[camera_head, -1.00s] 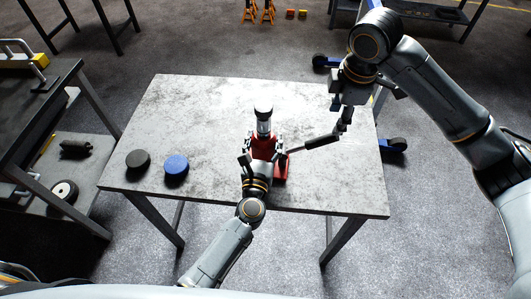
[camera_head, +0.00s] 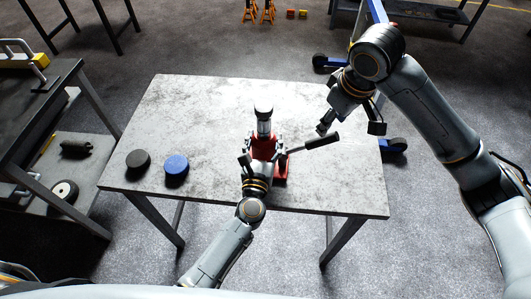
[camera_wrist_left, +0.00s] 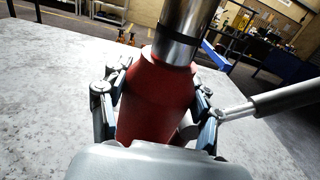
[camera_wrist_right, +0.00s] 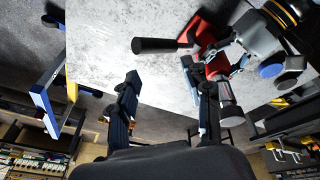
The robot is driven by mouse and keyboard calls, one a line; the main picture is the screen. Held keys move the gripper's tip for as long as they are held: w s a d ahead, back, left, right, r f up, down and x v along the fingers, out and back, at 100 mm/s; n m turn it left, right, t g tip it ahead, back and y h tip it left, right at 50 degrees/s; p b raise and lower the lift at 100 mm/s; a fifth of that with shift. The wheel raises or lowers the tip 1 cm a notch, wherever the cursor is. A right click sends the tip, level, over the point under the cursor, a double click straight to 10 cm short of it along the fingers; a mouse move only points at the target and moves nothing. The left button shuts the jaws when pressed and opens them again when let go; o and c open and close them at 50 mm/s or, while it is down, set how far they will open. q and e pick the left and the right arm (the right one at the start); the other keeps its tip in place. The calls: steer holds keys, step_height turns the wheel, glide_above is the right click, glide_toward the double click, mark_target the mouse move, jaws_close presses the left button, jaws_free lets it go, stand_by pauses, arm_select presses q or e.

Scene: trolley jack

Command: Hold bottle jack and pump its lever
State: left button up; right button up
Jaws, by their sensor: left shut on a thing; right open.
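The red bottle jack (camera_head: 264,146) stands upright on the grey table (camera_head: 200,110), its silver ram with a dark top raised. My left gripper (camera_head: 262,160) is shut around its red body; the left wrist view shows a finger on each side of the jack (camera_wrist_left: 157,100). The lever (camera_head: 322,141) with its black grip points right from the jack, tilted slightly up. My right gripper (camera_head: 327,121) is open and empty, just above the lever's grip and apart from it. In the right wrist view the black grip (camera_wrist_right: 155,46) lies beyond the open fingers (camera_wrist_right: 168,95).
A black disc (camera_head: 138,159) and a blue disc (camera_head: 176,165) lie on the table's left side. A dark workbench (camera_head: 40,100) stands at the left. Blue equipment with wheels (camera_head: 393,145) is on the floor at the right. The table's middle back is clear.

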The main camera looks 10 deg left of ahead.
mark_target(325, 139)
steer(key=shift+w+a+f+m+t+y, duration=0.1)
steer(key=shift+w+f+m+t, duration=0.35)
steer(key=shift+f+m, duration=2.4)
steer(key=shift+w+a+f+m+t+y, duration=0.15)
steer(key=shift+w+f+m, duration=0.55)
steer(key=shift+m, duration=4.1)
steer(key=shift+w+f+m+t+y, duration=0.1)
steer(key=shift+w+f+m+t, duration=0.25)
steer(key=shift+f+m, duration=2.6)
steer(key=shift+r+m, duration=0.9)
steer(key=shift+r, duration=0.05)
steer(key=shift+c, duration=0.4)
jaws_close()
steer(key=f+y, duration=0.1)
steer(key=d+f+y, duration=0.1)
steer(key=f, duration=0.1)
steer(key=d+f+m+y, duration=0.1)
steer(key=y, duration=0.1)
steer(key=shift+s+d+f+t, duration=0.1)
steer(key=shift+s+f+t, duration=0.05)
steer(key=shift+f+t, duration=0.1)
